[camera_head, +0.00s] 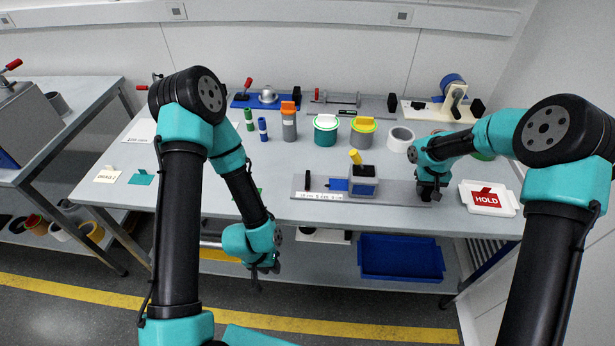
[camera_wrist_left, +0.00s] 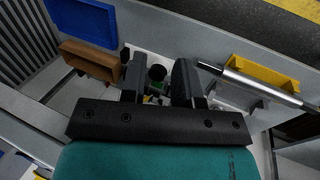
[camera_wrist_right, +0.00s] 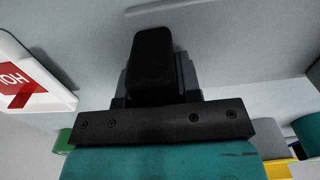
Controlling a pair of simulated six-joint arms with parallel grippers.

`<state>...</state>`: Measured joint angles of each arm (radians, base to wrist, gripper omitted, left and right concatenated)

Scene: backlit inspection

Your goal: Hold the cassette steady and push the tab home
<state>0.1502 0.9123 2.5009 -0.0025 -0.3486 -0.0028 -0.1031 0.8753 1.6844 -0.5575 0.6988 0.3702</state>
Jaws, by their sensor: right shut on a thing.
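A blue piece (camera_head: 337,184) sits against the block's left side; which part is cassette or tab I cannot tell. A white lettered label is on the plate's front. My right gripper (camera_head: 430,192) is low at the plate's right end, apart from the block.
A white tray with a red HOLD card (camera_head: 488,198) lies right of my right gripper. Several canisters, fixtures and a white ring (camera_head: 400,139) stand behind. A blue bin (camera_head: 400,257) and a yellow bin (camera_wrist_left: 262,75) are below. The tabletop left of the plate is mostly clear.

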